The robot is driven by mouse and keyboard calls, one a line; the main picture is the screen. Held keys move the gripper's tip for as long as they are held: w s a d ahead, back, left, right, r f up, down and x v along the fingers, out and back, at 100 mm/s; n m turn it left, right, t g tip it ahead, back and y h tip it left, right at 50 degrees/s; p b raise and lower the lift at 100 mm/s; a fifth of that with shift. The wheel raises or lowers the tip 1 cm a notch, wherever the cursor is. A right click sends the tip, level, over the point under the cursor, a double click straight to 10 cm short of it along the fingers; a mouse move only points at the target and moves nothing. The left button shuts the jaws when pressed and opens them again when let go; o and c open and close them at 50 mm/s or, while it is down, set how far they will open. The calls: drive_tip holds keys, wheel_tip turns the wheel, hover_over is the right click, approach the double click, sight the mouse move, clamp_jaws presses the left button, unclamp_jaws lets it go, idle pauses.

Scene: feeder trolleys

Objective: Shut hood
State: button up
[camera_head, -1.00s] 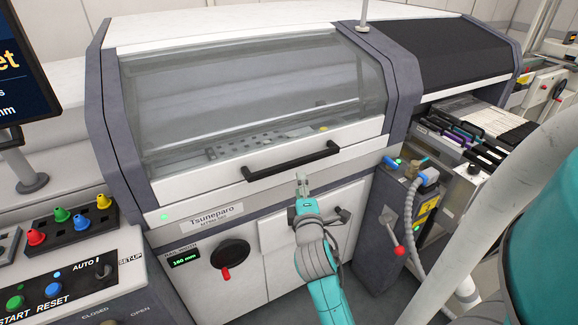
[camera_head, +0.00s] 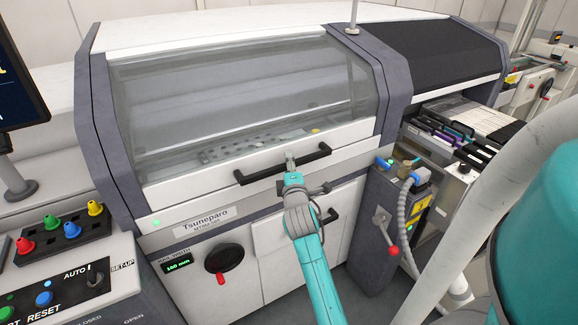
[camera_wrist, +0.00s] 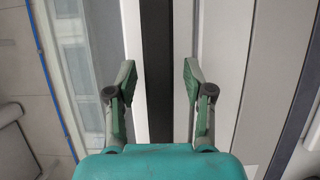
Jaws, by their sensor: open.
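The hood (camera_head: 240,100) of the machine is a clear panel in a white frame. It is down, with its lower white edge close above the front panel; I cannot tell whether it is fully seated. A black bar handle (camera_head: 257,175) runs along its lower edge. My gripper (camera_head: 290,160) is at the middle of this handle, partly in front of it. In the wrist view my gripper (camera_wrist: 158,85) is open, and the black handle (camera_wrist: 156,60) runs between its two fingers, with a gap on each side.
A control panel with START and RESET buttons (camera_head: 44,299) is at the lower left, below a monitor (camera_head: 22,75). A grey unit with a red-knobbed lever (camera_head: 393,251) stands right of my arm. A black rotary knob (camera_head: 222,257) is on the front below the hood.

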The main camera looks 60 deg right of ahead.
clamp_jaws()
drive_tip(key=shift+r, duration=0.1)
drive_tip(key=s+a+r, duration=0.2)
drive_tip(key=s+r, duration=0.1)
drive_tip(key=r, duration=0.4)
drive_tip(key=shift+s+r, duration=0.2)
drive_tip(key=shift+r, duration=0.05)
unclamp_jaws()
drive_tip(key=shift+a+f, duration=0.1)
